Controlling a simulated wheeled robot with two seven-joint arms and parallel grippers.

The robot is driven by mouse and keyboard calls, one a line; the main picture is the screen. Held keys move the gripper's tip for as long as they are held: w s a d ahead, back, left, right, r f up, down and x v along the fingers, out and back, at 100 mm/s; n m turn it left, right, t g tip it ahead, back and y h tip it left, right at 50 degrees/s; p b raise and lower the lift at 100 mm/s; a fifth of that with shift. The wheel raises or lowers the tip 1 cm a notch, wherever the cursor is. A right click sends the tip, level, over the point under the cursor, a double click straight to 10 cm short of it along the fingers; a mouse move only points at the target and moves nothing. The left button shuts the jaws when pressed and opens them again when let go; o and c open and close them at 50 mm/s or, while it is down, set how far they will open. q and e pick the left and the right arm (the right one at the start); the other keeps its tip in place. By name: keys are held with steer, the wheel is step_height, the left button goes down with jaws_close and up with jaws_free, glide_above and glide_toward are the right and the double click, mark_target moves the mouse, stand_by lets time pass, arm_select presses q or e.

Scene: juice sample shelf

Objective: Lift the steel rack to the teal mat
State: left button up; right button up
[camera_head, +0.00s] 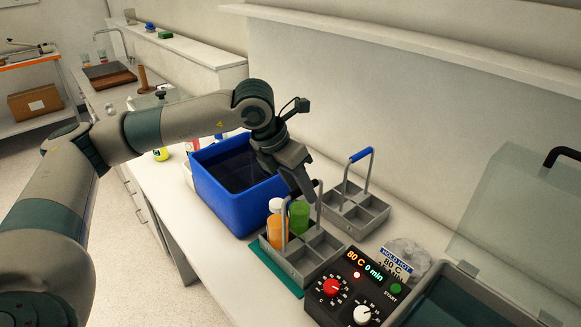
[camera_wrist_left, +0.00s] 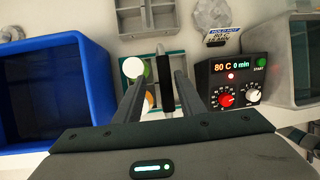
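A grey steel rack (camera_head: 290,264) stands on the teal mat (camera_head: 272,262), whose edge shows along the rack's front left. It holds an orange bottle with a white cap (camera_head: 277,232) and a green one (camera_head: 299,217); its other visible compartments look empty. My left gripper (camera_head: 311,192) is above this rack at its upright handle. In the left wrist view the two fingers stand apart, with the dark handle (camera_wrist_left: 163,66) between them and gaps on both sides. A second grey rack (camera_head: 354,215) with a blue handle stands behind, empty. My right gripper is out of view.
A blue bin (camera_head: 226,202) with dark contents stands close left of the front rack. A control box (camera_head: 352,290) reading 80 C is close on its right, beside an open-lidded bath (camera_head: 455,300). The wall is behind.

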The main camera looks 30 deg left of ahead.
arm_select(q)
steer(key=b+v, duration=0.4)
steer(key=v, duration=1.3)
steer(key=shift+r+b, duration=0.25)
steer(key=shift+b, duration=0.1)
